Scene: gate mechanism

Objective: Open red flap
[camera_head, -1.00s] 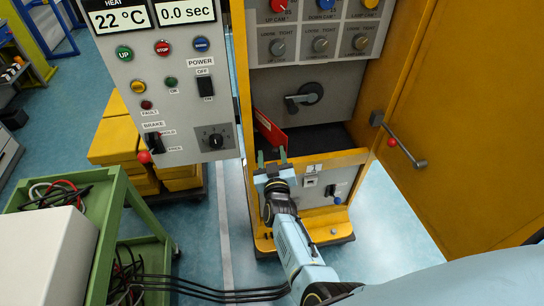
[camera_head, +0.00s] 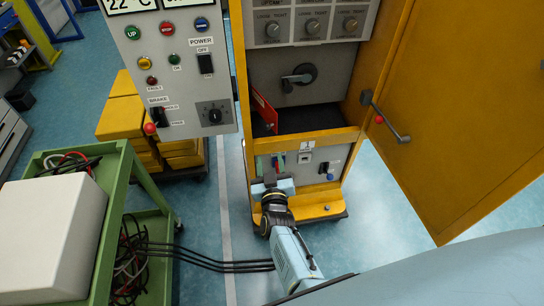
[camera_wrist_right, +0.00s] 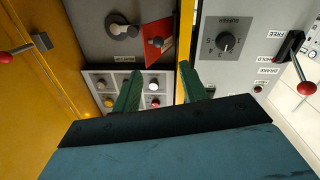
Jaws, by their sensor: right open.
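The red flap (camera_head: 263,112) is a thin red plate at the left side of the open recess in the yellow cabinet, seen nearly edge-on in the head view. In the right wrist view the flap (camera_wrist_right: 157,36) is a red panel with a small round knob, beyond the fingertips. My right gripper (camera_head: 270,163) is open and empty, in front of the cabinet and below the recess ledge. Its two green fingers show apart in the right wrist view (camera_wrist_right: 162,80), and neither visibly touches the flap. My left gripper is out of view.
A grey lever handle (camera_head: 299,78) sits on the panel above the recess. The yellow door (camera_head: 450,110) stands open at right, with a red-knobbed latch (camera_head: 385,122). A grey control box (camera_head: 180,65) hangs left of the recess. A green cart (camera_head: 121,190) stands at lower left.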

